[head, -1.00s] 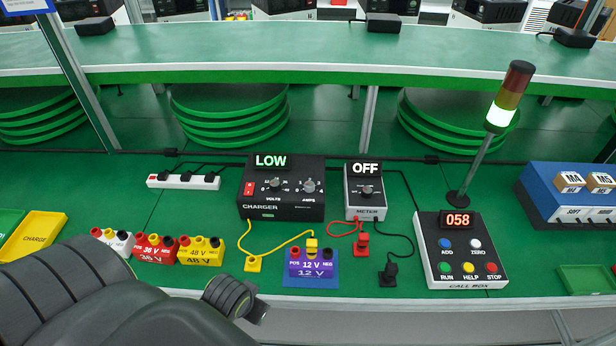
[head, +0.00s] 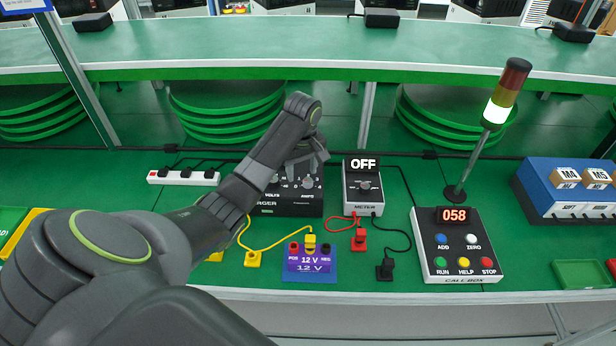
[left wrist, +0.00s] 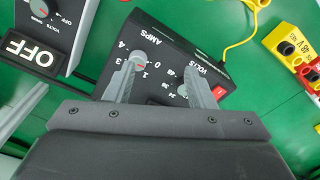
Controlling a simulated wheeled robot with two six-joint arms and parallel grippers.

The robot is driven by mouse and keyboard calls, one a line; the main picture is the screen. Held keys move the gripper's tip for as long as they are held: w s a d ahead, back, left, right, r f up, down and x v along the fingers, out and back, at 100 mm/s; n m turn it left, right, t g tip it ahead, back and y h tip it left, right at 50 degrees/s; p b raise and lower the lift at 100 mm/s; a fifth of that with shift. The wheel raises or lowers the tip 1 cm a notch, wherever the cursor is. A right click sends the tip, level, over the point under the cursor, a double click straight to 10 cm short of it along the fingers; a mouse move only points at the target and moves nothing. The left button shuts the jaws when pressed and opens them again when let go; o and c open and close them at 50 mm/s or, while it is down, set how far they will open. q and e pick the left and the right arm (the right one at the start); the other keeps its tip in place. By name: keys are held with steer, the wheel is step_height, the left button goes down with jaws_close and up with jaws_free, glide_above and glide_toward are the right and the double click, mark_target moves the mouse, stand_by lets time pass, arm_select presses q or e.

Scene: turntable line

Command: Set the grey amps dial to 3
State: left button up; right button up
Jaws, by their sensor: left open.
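The black charger (head: 290,208) stands on the green bench, partly covered by my left arm. Its grey amps dial (head: 308,183) shows just below my left gripper (head: 308,158). In the left wrist view the charger appears turned around, with the amps dial (left wrist: 139,59) at the tip of the left-hand finger. The numbers around it are partly visible; its exact setting is unclear. My left gripper (left wrist: 160,69) is open over the panel, its right-hand finger near the volts dial (left wrist: 184,90). I cannot tell whether a finger touches either dial. My right gripper is not in view.
The meter (head: 363,186), reading OFF, stands close right of the charger. The call box (head: 458,262), reading 058, is further right, beside a lamp post. The purple 12 V block (head: 310,262) and cables lie in front. A shelf edge (head: 450,84) runs behind.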

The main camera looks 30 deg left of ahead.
mark_target(308, 180)
arm_select(q)
steer(key=w+a+r+n, duration=0.2)
steer(key=w+r+n, duration=0.25)
steer(key=r, duration=0.45)
steer(key=shift+m+h, duration=0.3)
steer(key=shift+m, duration=0.25)
steer(key=f, duration=1.1)
steer(key=f+p, duration=0.1)
steer(key=f, duration=0.5)
steer(key=shift+w+d+f, duration=0.25)
steer(key=shift+w+f, duration=0.05)
steer(key=shift+c, duration=0.2)
steer(key=c, duration=0.9)
